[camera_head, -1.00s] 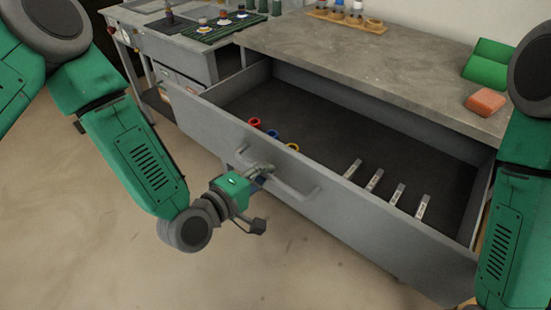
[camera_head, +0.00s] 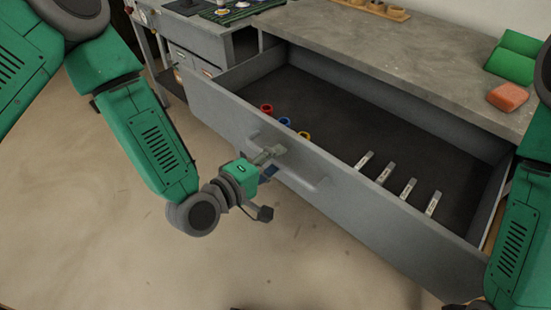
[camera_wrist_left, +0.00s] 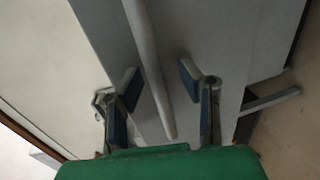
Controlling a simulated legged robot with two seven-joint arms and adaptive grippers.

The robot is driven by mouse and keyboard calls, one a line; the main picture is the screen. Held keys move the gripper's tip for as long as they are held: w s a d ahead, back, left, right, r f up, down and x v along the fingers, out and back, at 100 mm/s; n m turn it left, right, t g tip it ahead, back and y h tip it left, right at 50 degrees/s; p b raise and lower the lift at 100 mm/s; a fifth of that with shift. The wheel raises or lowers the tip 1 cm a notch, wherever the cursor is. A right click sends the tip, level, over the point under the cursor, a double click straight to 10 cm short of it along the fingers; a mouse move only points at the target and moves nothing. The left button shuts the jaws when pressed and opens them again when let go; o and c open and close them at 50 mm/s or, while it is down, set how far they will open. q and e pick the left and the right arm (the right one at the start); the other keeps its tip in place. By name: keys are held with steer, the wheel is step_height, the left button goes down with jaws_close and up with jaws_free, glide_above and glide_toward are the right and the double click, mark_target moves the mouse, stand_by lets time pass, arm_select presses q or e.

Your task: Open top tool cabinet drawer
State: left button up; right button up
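The grey top drawer (camera_head: 400,235) is pulled well out of the tool cabinet (camera_head: 370,55). Its bar handle (camera_head: 308,186) runs along the drawer front. My left gripper (camera_head: 268,155) is at the left part of this handle. In the left wrist view the two fingers of the left gripper (camera_wrist_left: 159,78) stand apart, with the handle bar (camera_wrist_left: 150,75) between them and gaps on both sides. My right arm shows at the right edge in the head view, but its gripper is out of view.
Inside the drawer are red, blue and yellow rings (camera_head: 285,121) and several small labelled silver pieces (camera_head: 387,172). On the worktop lie an orange block (camera_head: 507,97) and green blocks (camera_head: 515,58). A lower bench (camera_head: 190,30) stands at left. The floor in front is clear.

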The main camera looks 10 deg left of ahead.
arm_select(q)
steer(key=v, duration=1.2)
steer(key=shift+f, duration=0.2)
steer(key=s+a+f+m+g+y, duration=0.25)
steer(key=s+f+m+g, duration=0.2)
steer(key=f, duration=0.35)
steer(key=s+a+f+m+g+y, duration=0.25)
steer(key=s+f+m+g, duration=0.2)
steer(key=f, duration=0.25)
steer(key=s+a+f+m+g+y, duration=0.3)
steer(key=s+a, duration=0.4)
steer(key=a, duration=0.1)
steer(key=shift+g, duration=0.3)
